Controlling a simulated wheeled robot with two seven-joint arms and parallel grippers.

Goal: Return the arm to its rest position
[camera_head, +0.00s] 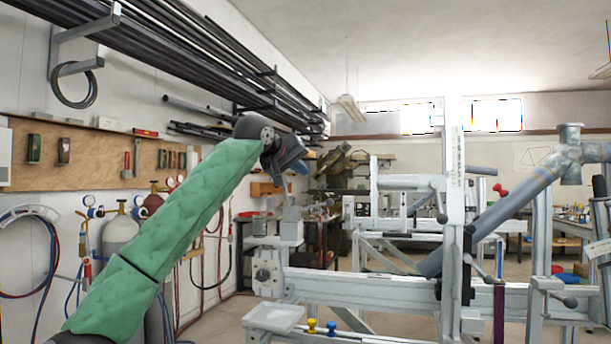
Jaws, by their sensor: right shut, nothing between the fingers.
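The gripper is shut and holds nothing. It is in the air, above and a little apart in the picture from the grey block at the left end of the white frame jig (350,287).
A grey tube frame (493,219) slants up to the right in the jig. A small white tray (273,317) sits at the jig's lower left. Gas cylinders (121,238) stand by the left wall, below a tool board (88,150). Long tubes lie on a wall rack above.

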